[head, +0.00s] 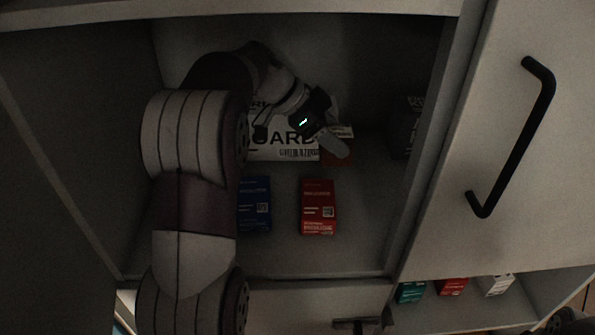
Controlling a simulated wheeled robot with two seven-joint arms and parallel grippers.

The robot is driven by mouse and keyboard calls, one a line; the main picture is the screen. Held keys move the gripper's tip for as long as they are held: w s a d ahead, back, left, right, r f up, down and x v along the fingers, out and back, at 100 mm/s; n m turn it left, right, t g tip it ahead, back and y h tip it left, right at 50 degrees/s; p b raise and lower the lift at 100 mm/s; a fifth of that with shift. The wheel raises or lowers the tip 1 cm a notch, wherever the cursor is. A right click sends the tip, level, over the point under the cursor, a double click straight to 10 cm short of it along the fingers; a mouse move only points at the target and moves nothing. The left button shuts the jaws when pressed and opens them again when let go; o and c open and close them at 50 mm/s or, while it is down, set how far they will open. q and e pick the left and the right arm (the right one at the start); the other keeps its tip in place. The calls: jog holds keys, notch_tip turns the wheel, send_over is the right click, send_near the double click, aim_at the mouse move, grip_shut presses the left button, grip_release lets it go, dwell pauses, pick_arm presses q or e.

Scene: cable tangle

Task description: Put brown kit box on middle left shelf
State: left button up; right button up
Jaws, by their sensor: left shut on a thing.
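The brown kit box (339,157) is inside the open cabinet compartment, with a pale label on its upper part. My left gripper (333,146) reaches in from the left and is shut on this box. A grey finger covers part of its front, and the other finger is hard to make out. Whether the box touches the shelf (285,258) below is hard to tell. My right gripper does not show clearly.
A white box with black lettering (283,152) stands beside the brown one. Blue (255,204) and red (318,207) boxes are in front, a dark box (404,128) at right. A door with a black handle (517,140) is at right. Small boxes (452,286) sit lower right.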

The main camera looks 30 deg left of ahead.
pick_arm(q)
jog(key=a+f, duration=0.1)
jog(key=a+f+b, duration=0.1)
jog(key=a, duration=0.1)
jog(key=a+f, duration=0.1)
jog(key=a, duration=0.1)
jog(key=shift+f, duration=0.1)
notch_tip(320, 180, down, 4)
jog(key=b, duration=0.3)
jog(key=shift+a+f, duration=0.1)
jog(key=shift+a, duration=0.05)
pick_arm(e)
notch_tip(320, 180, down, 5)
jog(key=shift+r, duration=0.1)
pick_arm(q)
jog(key=o, duration=1)
